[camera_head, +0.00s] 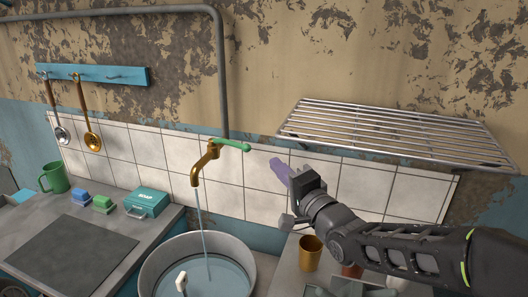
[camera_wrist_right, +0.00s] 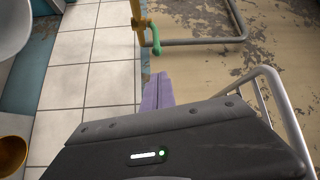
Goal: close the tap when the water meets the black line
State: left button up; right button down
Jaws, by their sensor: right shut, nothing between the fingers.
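The brass tap (camera_head: 203,166) comes out of the tiled wall, with its green handle (camera_head: 233,145) pointing right. A thin stream of water (camera_head: 203,225) runs from the spout into a round grey metal basin (camera_head: 155,272), which holds bluish water (camera_head: 222,277). I cannot make out a black line in the basin. My right gripper (camera_head: 281,170), with purple fingers, is shut and empty. It is to the right of the green handle and apart from it. In the right wrist view the shut fingers (camera_wrist_right: 158,92) lie below the green handle (camera_wrist_right: 155,38). My left gripper is not in view.
A metal wire rack (camera_head: 395,132) juts from the wall above my right arm. A gold cup (camera_head: 311,253) stands below the arm. A soap box (camera_head: 147,203), sponges (camera_head: 103,204) and a green mug (camera_head: 55,177) sit on the left counter. A grey pipe (camera_head: 222,80) runs down behind the tap.

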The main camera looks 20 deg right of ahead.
aim_at(250, 148)
jog(key=p+x, duration=0.3)
jog(key=x, duration=0.7)
jog(key=shift+f, duration=0.15)
jog(key=shift+s+a+b, duration=0.7)
jog(key=shift+a+b, duration=0.2)
jog(key=shift+b, duration=0.3)
